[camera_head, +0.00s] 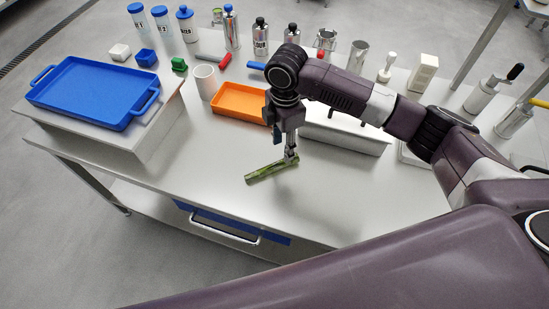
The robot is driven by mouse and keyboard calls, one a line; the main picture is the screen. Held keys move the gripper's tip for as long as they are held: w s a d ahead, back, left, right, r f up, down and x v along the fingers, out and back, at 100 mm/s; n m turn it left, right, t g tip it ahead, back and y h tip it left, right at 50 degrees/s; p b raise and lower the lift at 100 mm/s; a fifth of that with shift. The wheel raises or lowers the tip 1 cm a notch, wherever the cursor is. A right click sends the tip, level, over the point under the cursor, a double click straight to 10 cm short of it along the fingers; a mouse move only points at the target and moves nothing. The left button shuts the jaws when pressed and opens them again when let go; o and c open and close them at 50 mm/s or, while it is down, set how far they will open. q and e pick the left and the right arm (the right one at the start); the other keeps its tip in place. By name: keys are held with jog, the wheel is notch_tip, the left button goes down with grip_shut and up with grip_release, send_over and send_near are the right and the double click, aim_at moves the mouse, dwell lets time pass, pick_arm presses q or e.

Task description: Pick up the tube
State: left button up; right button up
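The tube (264,173) is a mottled green cylinder near the front middle of the white table, slanting up to the right. My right gripper (291,157) points down at the tube's right end, and its fingertips overlap that end in the picture. The fingers are small and seen edge-on, so I cannot tell whether they are closed on the tube or only beside it. I also cannot tell whether the tube rests on the table or is slightly raised. My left gripper is not in view.
A blue tray (92,88) sits on a raised white stand at the left. An orange tray (240,100) and a white cup (205,82) stand behind the tube. Bottles and metal canisters line the back edge. The table's front right is clear.

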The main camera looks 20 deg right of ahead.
aim_at(281, 161)
jog(key=shift+s+f+p, duration=0.1)
jog(key=shift+f+p, duration=0.35)
jog(key=shift+f, duration=1)
notch_tip(281, 161, down, 4)
jog(key=shift+a+r+p, duration=0.1)
jog(key=shift+a+p, duration=0.05)
jog(key=shift+p, duration=0.3)
jog(key=shift+f, duration=0.4)
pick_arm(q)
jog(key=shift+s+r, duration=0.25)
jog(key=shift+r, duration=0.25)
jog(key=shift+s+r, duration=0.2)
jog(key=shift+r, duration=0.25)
pick_arm(e)
jog(key=shift+c, duration=1.4)
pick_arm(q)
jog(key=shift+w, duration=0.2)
pick_arm(e)
grip_shut()
